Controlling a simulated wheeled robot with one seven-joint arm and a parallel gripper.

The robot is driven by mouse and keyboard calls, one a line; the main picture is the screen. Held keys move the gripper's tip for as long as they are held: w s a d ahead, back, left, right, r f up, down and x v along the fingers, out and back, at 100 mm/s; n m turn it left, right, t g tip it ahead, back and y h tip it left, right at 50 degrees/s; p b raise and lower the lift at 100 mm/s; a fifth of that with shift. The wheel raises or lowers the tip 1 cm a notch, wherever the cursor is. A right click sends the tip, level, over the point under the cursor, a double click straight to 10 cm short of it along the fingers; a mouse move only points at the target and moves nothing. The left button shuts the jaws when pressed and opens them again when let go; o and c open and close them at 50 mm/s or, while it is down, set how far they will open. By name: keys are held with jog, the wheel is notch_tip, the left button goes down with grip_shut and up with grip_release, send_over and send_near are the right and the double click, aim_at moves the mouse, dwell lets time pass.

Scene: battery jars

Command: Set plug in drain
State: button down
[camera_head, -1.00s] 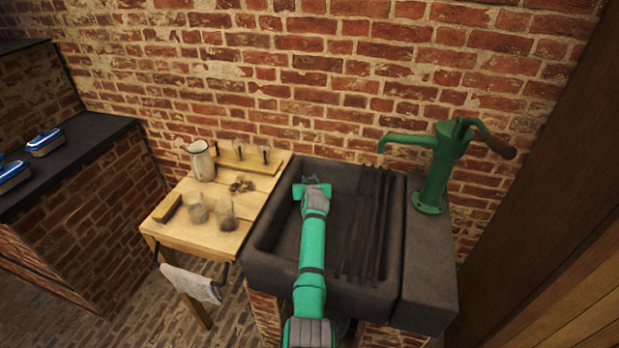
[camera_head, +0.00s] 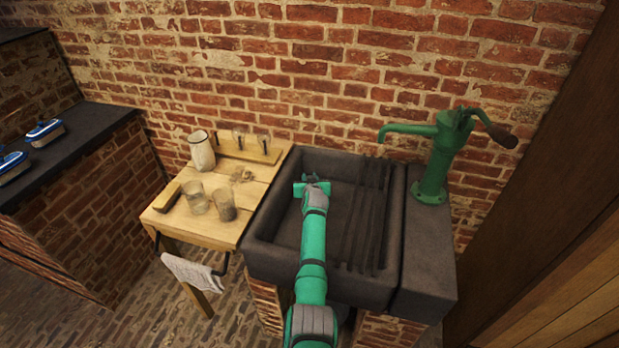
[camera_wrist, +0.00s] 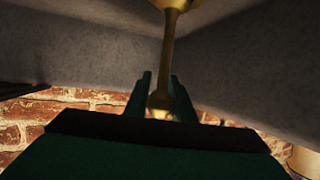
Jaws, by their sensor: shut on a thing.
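My gripper (camera_head: 312,187) is inside the dark stone sink (camera_head: 265,225), toward its back left, in the head view. In the wrist view its two green fingers (camera_wrist: 162,98) are shut on a brass-coloured stem with a knob (camera_wrist: 158,100), which looks like the plug's handle. The stem widens toward the top edge of that view, where the plug's far end is cut off. The drain is not visible in either view, so I cannot tell how the plug stands to it.
Dark slats (camera_head: 372,215) lie across the sink's right part. A green hand pump (camera_head: 438,160) stands at its right, spout over the sink. A wooden table (camera_head: 222,228) at left holds a pitcher (camera_head: 201,150) and glass jars (camera_head: 224,204).

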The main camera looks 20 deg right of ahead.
jog(key=shift+r, duration=0.1)
jog(key=c, duration=1.6)
grip_release()
jog(key=shift+o, duration=0.8)
jog(key=shift+s, duration=0.1)
